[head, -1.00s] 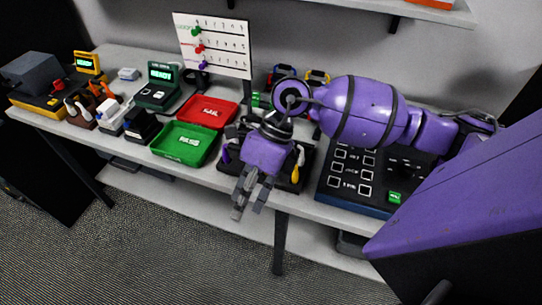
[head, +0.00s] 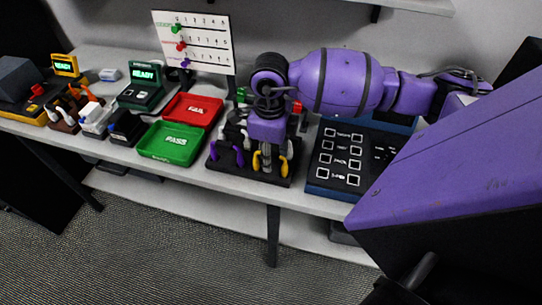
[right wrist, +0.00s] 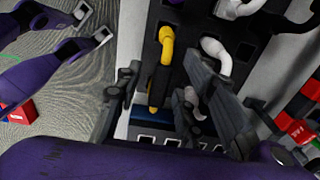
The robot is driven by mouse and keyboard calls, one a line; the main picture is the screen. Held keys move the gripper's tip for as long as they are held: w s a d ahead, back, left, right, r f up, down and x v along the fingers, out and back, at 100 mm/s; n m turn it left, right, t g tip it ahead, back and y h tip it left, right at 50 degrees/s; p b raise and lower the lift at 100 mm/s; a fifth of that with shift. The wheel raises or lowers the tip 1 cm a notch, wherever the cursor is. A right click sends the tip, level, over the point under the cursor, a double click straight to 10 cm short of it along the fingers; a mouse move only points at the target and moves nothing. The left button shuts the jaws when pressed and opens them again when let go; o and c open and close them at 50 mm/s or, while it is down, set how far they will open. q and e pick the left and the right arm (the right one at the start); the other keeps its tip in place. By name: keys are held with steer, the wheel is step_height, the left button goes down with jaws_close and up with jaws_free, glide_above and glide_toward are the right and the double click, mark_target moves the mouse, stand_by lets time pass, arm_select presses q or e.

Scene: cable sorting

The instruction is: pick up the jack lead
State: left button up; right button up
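A black rack (head: 224,165) on the bench holds short cable leads. Purple leads (head: 214,153) stand at its left, and a yellow lead (head: 284,166) and a white lead (head: 290,148) at its right. The frames do not show which is the jack lead. My right gripper (head: 267,163) points down over the right half of the rack. In the right wrist view its fingers (right wrist: 162,95) are apart, with a yellow lead (right wrist: 165,45) and white leads (right wrist: 215,55) showing between and beyond them. I see no lead clamped.
A green PASS tray (head: 170,143) and a red FAIL tray (head: 193,110) sit left of the rack. A dark panel with square buttons (head: 340,165) stands right of it. A labelled board (head: 195,40) stands behind. Small testers (head: 142,88) fill the left side.

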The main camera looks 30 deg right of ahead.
jaws_close()
arm_select(q)
steer(key=shift+w+d, duration=0.1)
steer(key=shift+w, duration=0.2)
arm_select(e)
steer(key=shift+r, duration=0.55)
step_height(320, 180, up, 2)
steer(key=shift+r, duration=0.15)
arm_select(q)
steer(key=shift+w+r+t+p, duration=0.2)
steer(key=shift+w+r+p, duration=0.35)
steer(key=shift+r, duration=0.25)
steer(key=shift+w+r+t+p, duration=0.2)
steer(key=shift+w+r+p, duration=0.15)
steer(key=shift+r+p, duration=0.35)
arm_select(e)
steer(key=s+a+r, duration=0.3)
steer(key=s+r, duration=0.9)
steer(key=s, duration=0.1)
steer(key=shift+s+a+r, duration=0.25)
steer(key=shift+s+r, duration=0.05)
